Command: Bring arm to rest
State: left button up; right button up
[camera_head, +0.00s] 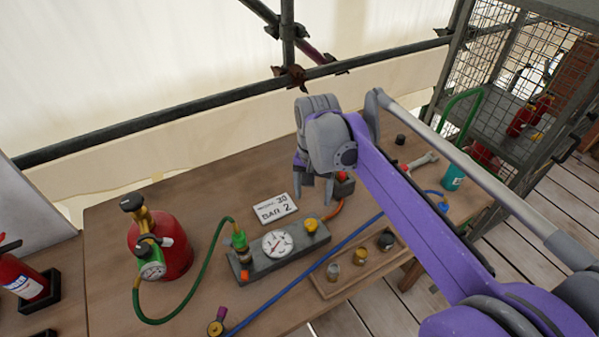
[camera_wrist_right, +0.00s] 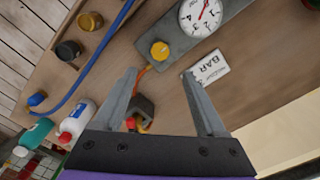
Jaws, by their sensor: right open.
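My right arm (camera_head: 400,200) reaches in from the lower right in the head view. Its gripper (camera_head: 318,190) hangs over the wooden table, right of the sign card (camera_head: 276,208). In the wrist view the right gripper (camera_wrist_right: 160,75) has its two fingers wide apart with nothing held between them. Below and between them lie the table, an orange hose and a small dark block with red and yellow parts (camera_wrist_right: 140,112). The block shows partly behind the gripper in the head view. My left gripper is not in view.
A grey gauge block (camera_head: 278,255) with a white dial stands mid-table. A red gas cylinder (camera_head: 160,250) with a green hose is at left. A wooden tray (camera_head: 330,288) holds small fittings at front. A teal bottle (camera_head: 452,177) stands at right. Scaffold rails (camera_head: 200,105) run behind.

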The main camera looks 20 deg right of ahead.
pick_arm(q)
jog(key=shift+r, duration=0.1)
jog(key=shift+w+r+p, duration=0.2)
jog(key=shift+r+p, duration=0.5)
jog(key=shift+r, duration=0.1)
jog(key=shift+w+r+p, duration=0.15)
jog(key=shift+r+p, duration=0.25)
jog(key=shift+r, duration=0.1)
pick_arm(e)
jog(key=s+a+f+n+t, duration=0.2)
jog(key=s+a+f+n, duration=0.1)
jog(key=s, duration=0.5)
jog(key=s+a+f+n+t, duration=0.3)
jog(key=s+f+n, duration=0.2)
jog(key=s, duration=0.2)
jog(key=shift+s+a, duration=0.2)
jog(key=shift+s, duration=0.2)
